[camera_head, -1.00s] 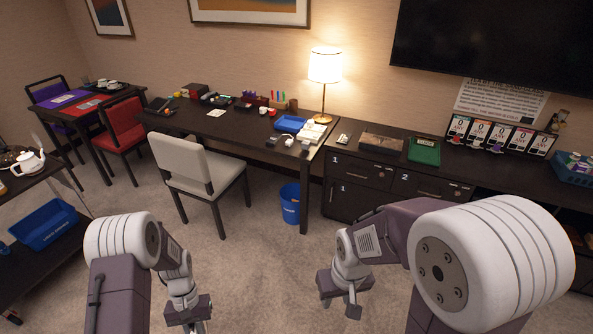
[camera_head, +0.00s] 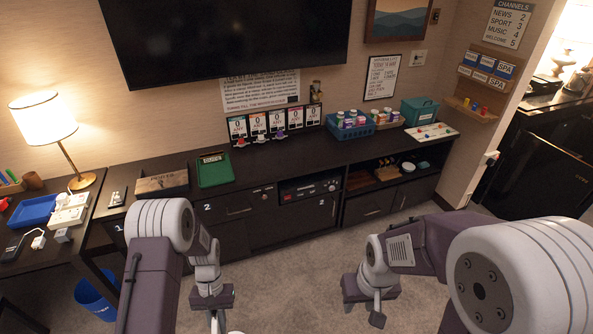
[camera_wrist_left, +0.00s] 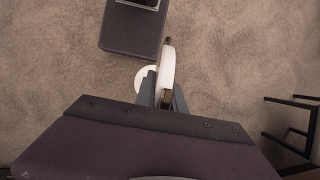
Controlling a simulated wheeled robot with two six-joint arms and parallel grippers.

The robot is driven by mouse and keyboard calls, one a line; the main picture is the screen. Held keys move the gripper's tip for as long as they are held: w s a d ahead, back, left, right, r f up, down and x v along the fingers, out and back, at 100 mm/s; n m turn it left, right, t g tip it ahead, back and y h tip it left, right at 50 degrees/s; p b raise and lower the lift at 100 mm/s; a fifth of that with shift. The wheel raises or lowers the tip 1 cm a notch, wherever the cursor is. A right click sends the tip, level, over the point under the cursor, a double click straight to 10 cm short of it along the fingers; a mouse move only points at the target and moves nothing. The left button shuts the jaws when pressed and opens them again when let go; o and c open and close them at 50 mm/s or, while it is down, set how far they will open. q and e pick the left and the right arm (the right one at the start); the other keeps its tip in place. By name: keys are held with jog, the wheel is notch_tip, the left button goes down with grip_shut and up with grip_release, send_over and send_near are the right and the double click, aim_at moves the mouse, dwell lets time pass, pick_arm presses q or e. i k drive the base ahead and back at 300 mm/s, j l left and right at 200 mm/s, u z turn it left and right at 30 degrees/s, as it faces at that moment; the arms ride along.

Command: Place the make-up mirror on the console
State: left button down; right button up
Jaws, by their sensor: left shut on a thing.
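The console (camera_head: 280,160) is the long dark cabinet under the television, with a bare stretch of top near its front edge. My left gripper (camera_head: 216,320) is low in front of it, over the carpet. In the left wrist view, my left gripper (camera_wrist_left: 163,92) is shut on a white rounded object seen edge-on, with a round white part beside it; it looks like the make-up mirror (camera_wrist_left: 168,62). In the head view only a sliver of white shows at the bottom edge. My right gripper (camera_head: 376,308) hangs low to the right; its finger opening is unclear.
On the console stand a wooden box (camera_head: 162,184), a green tray (camera_head: 215,170), a row of cards (camera_head: 275,122), a blue basket (camera_head: 350,128) and a teal box (camera_head: 419,111). A desk with a lamp (camera_head: 45,120) adjoins at left. Open carpet lies in front.

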aim_at(298, 151)
jog(key=i+l+z, duration=0.1)
jog(key=i+l, duration=0.15)
jog(key=i, duration=0.3)
jog(key=i+l+z, duration=0.15)
jog(key=i, duration=0.45)
jog(key=i+l+z, duration=0.1)
jog(key=i, duration=0.45)
